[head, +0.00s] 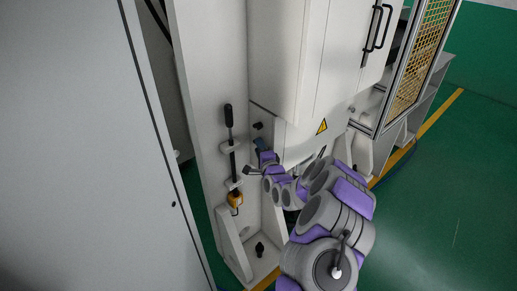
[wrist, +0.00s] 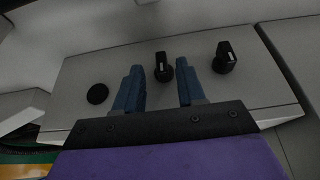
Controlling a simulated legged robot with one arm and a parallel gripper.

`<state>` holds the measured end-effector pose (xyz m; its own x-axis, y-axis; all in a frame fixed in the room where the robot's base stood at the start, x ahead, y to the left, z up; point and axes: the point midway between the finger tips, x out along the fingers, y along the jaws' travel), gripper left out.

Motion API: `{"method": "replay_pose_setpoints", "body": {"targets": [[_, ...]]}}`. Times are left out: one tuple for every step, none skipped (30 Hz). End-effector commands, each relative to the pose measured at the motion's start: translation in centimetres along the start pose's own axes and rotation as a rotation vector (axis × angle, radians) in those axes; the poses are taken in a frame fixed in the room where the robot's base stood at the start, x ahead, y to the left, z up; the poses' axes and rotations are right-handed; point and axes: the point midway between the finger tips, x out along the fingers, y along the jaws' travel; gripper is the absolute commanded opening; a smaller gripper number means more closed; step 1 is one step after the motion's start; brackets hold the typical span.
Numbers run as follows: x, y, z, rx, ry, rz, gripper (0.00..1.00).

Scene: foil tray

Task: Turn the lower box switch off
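In the wrist view, a grey box panel (wrist: 200,80) carries two black rotary switches with light marks on their handles. One switch (wrist: 160,68) lies between the blue fingers of my gripper (wrist: 159,80). The other switch (wrist: 226,58) is to the right, outside the fingers. The fingers are apart, with gaps on both sides of the middle switch; I cannot tell how deep they reach around it. In the head view, my gripper (head: 261,146) is at the box's side face, just below one black knob (head: 257,126). The switch at the fingers is hidden there.
A flat black round part (wrist: 98,94) sits on the panel left of the fingers. In the head view, a black-handled tool (head: 229,117) stands in a holder left of my gripper, close to it. The white machine cabinet (head: 275,60) rises above. Green floor (head: 450,190) is open at right.

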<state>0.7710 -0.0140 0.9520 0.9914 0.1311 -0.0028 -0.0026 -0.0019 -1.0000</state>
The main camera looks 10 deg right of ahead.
Motion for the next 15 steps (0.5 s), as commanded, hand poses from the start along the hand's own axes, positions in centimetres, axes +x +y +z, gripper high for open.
{"method": "replay_pose_setpoints", "body": {"targets": [[0.38, 0.07, 0.08, -0.002, -0.001, -0.001, 0.39], [0.56, 0.06, 0.11, -0.001, -0.001, -0.001, 0.39], [0.75, 0.03, 0.15, 0.0, -0.001, -0.001, 0.39], [0.88, 0.0, 0.14, 0.0, -0.001, -0.001, 0.39], [0.98, -0.02, 0.12, 0.001, -0.001, -0.001, 0.39], [1.08, -0.05, 0.09, 0.002, 0.0, -0.002, 0.39], [1.14, -0.08, 0.07, 0.002, 0.0, -0.002, 0.39], [1.18, -0.09, 0.06, 0.002, 0.001, -0.002, 0.39], [1.22, -0.11, 0.04, 0.002, 0.001, -0.002, 0.39], [1.23, -0.11, 0.04, 0.002, 0.001, -0.002, 0.39], [1.23, -0.12, 0.04, 0.002, 0.001, -0.002, 0.39], [1.23, -0.12, 0.04, 0.002, 0.001, -0.002, 0.39], [1.22, -0.11, 0.05, 0.002, 0.001, -0.002, 0.39], [1.22, -0.11, 0.05, 0.002, 0.001, -0.002, 0.39], [1.21, -0.1, 0.05, 0.002, 0.001, -0.002, 0.39]]}}
